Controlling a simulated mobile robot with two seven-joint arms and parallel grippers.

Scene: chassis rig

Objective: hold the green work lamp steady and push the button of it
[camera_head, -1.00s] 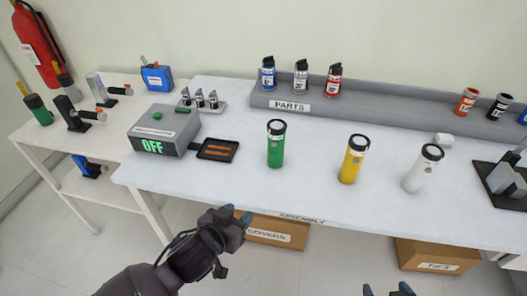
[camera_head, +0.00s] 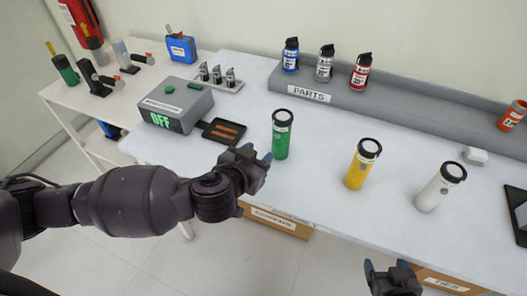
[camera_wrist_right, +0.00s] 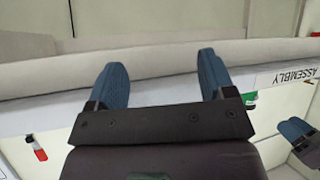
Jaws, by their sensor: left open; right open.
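The green work lamp (camera_head: 282,138) stands upright on the white assembly table, with a dark ring-shaped top and a pale label band. Its button cannot be made out. My left gripper (camera_head: 258,160) is open and empty, just to the left of and in front of the lamp's lower part, apart from it as far as I can tell. My right gripper (camera_head: 388,266) is open and empty in front of the table's edge, low in the head view. Its two blue fingers also show spread in the right wrist view (camera_wrist_right: 163,77).
A yellow lamp (camera_head: 362,165) and a white lamp (camera_head: 439,188) stand to the right. A grey box reading OFF (camera_head: 174,106) and a black tray (camera_head: 222,131) are at left. The grey parts shelf (camera_head: 400,104) runs along the back. Bare tabletop lies between the lamps.

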